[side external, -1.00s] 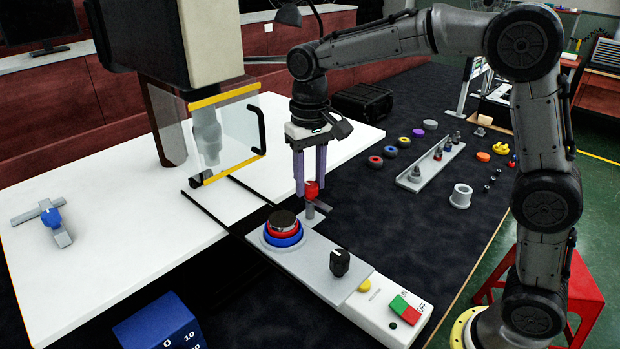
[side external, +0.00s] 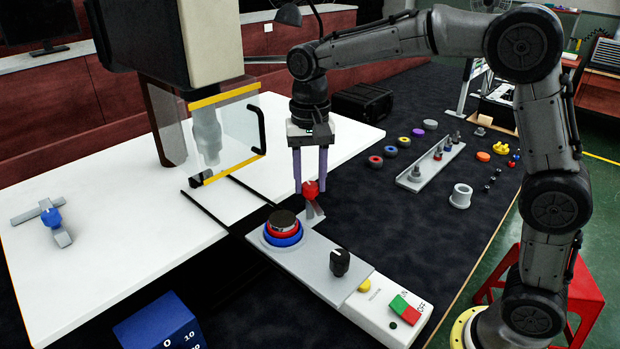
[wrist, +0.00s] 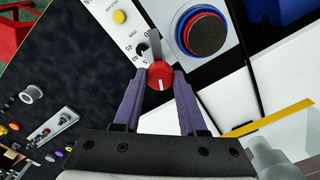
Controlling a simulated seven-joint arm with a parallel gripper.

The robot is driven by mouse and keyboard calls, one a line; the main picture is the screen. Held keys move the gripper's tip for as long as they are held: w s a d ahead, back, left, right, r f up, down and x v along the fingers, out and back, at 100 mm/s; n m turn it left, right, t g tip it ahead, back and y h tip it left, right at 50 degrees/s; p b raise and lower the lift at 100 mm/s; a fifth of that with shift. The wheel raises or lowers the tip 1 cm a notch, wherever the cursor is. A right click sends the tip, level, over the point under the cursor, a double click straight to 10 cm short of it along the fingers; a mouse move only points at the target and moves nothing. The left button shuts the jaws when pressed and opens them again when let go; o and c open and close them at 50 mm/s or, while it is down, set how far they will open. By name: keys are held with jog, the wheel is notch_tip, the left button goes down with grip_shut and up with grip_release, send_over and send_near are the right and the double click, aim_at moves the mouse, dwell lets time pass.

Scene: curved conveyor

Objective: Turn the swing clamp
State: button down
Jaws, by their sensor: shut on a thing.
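The swing clamp has a round red knob (side external: 310,191) with a white line on top and a grey arm (side external: 314,211) beneath it. It stands at the far end of the grey-white fixture plate. My gripper (side external: 310,187) points straight down, its two purple fingers on either side of the red knob. In the wrist view the fingertips (wrist: 160,77) press the red knob (wrist: 160,82) from both sides. There the grey clamp arm (wrist: 155,45) points up the picture, over a printed scale beside the round blue-and-red stack.
The ringed stack (side external: 283,230) and a black knob (side external: 339,262) sit close by on the fixture plate (side external: 310,262). A clear guard (side external: 238,135) hangs to the left. A second clamp with a blue knob (side external: 51,217) lies on the white table (side external: 120,240).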

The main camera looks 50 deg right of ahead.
aim_at(310, 184)
jog(key=m, duration=1.2)
jog(key=shift+r+m, duration=0.1)
jog(key=shift+m, duration=0.3)
dwell(0.3)
jog(key=shift+c, duration=2.3)
grip_release()
notch_tip(310, 184, up, 14)
